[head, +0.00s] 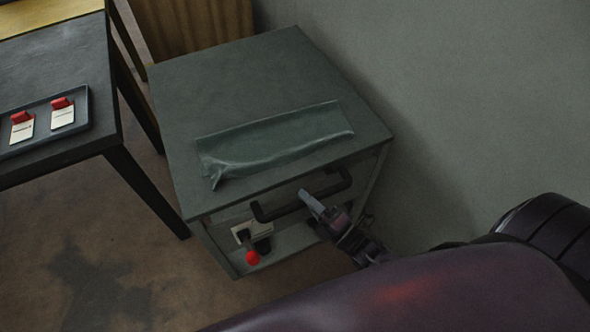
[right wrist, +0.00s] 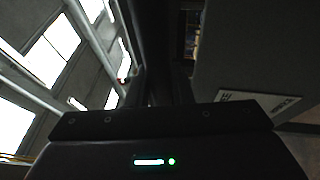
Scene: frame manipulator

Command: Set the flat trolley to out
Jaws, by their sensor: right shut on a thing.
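The flat trolley appears to be the grey-green box (head: 250,75) with a flat top beside the wall. A black bar handle (head: 275,211) is on its near face. My right gripper (head: 318,205) is at the handle's middle and shut on it. In the right wrist view, my dark gripper (right wrist: 160,95) reaches to a dark bar, and its fingertips are hard to make out. Below the handle's left end is a red knob (head: 252,258) on a black lever, next to a pale plate (head: 243,231). My left gripper is not in view.
A folded green cloth (head: 275,140) lies on the box top. A dark table (head: 55,65) stands at left, with a tray (head: 85,121) holding red-topped cards. A grey wall (head: 460,90) closes off the right. Brown floor (head: 100,240) is open at front left.

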